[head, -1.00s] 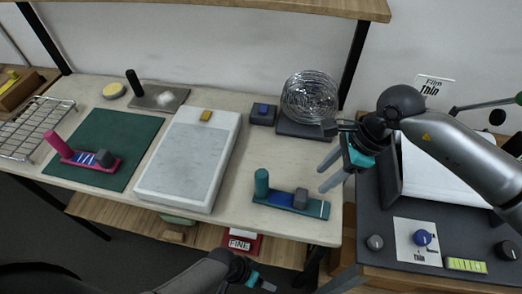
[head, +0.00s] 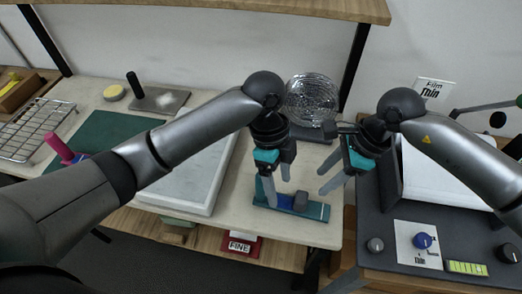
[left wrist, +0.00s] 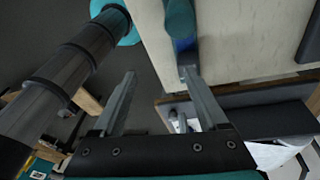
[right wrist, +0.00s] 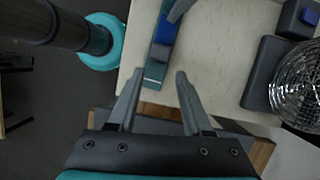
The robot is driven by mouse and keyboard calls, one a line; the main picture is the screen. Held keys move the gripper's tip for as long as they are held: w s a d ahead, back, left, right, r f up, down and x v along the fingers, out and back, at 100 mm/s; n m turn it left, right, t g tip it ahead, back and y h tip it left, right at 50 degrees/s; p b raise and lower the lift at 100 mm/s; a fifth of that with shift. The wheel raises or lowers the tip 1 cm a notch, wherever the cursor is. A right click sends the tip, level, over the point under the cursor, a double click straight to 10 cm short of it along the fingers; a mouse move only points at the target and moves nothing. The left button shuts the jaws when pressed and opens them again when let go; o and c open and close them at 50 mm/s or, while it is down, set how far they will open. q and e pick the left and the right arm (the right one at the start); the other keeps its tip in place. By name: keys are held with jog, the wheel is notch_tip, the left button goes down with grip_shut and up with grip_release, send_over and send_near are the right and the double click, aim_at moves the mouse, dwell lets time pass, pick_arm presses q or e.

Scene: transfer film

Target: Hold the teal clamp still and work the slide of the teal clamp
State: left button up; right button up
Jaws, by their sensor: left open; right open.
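The teal clamp (head: 318,211) lies on the pale table near its front right corner, its grey slide block (head: 300,200) toward the right half. Its upright teal post is mostly hidden behind my left gripper in the head view; the left wrist view shows the post (left wrist: 180,18) beyond the fingertips. My left gripper (head: 277,192) is open and empty, over the clamp's left end. My right gripper (head: 325,181) is open and empty, above and right of the clamp. The right wrist view shows the clamp's end (right wrist: 155,72) just beyond its fingers.
A white slab (head: 205,190) and a green mat (head: 97,133) with a pink clamp (head: 62,150) lie to the left, partly behind my left arm. A wire ball (head: 312,98) stands behind the clamp.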

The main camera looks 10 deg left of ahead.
aim_at(261, 189)
pick_arm(q)
jog(key=w+a+r, duration=0.1)
jog(key=w+a+r+t+y, duration=0.1)
jog(key=a+r, duration=0.1)
jog(key=w+a+r+m+y, duration=0.1)
jog(key=shift+w+a+r+t, duration=0.1)
jog(key=shift+a+r+t, duration=0.15)
jog(key=shift+a+t, duration=0.15)
notch_tip(261, 189, down, 15)
grip_shut()
dwell(0.6)
